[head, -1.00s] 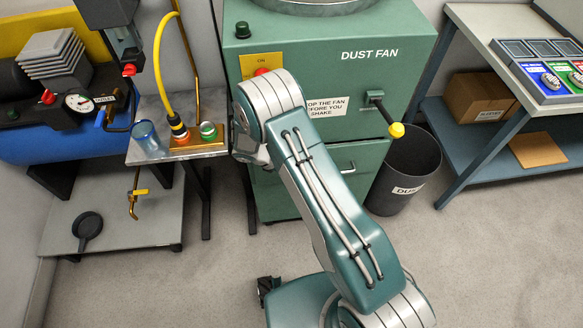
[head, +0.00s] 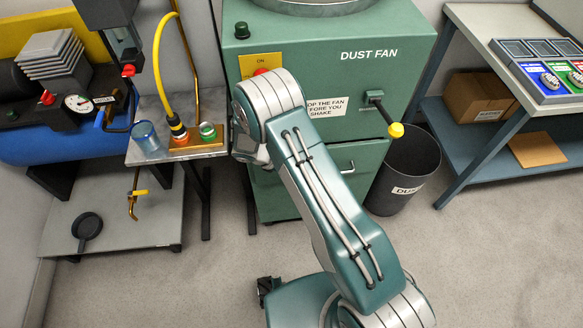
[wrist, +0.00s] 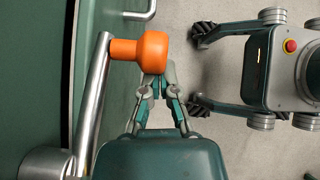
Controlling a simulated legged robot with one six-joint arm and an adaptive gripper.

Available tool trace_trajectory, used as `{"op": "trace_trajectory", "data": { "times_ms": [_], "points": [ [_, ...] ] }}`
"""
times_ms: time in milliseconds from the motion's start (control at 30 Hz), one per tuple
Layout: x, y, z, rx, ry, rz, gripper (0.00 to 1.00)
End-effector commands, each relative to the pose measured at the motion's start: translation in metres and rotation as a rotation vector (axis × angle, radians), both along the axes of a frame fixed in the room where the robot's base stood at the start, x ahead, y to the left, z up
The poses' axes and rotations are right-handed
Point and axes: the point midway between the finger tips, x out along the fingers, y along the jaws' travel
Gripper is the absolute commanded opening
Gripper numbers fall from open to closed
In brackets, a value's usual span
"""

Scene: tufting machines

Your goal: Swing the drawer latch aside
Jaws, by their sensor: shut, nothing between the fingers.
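The drawer latch shows in the wrist view as a metal lever (wrist: 93,100) with an orange knob (wrist: 139,50) at its end. The lever runs from a round metal pivot (wrist: 45,163) on the green cabinet face. My gripper (wrist: 154,73) is shut and empty, with its fingertips right at the orange knob's lower right side. I cannot tell whether they touch it. In the head view my arm hides the latch and the fingertips. The drawer (head: 355,185) in the green dust fan cabinet looks closed, with a metal handle (head: 347,168).
A black fan lever with a yellow knob (head: 395,130) sticks out of the cabinet. A dust bin (head: 405,165) stands at its right, before a shelf bench (head: 480,150). A steel side table (head: 150,150) with a yellow hose stands left. Open floor lies in front.

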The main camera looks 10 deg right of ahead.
Motion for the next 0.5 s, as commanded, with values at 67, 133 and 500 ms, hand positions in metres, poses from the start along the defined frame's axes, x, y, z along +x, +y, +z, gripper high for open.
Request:
{"op": "trace_trajectory", "data": {
  "times_ms": [67, 133, 500],
  "points": [
    [0.001, 0.000, 0.009, 0.001, -0.004, 0.000, 0.00],
    [0.001, 0.001, 0.020, 0.002, -0.006, 0.000, 0.00],
    [0.002, -0.001, 0.089, -0.002, -0.005, -0.001, 0.00]
  ]
}}
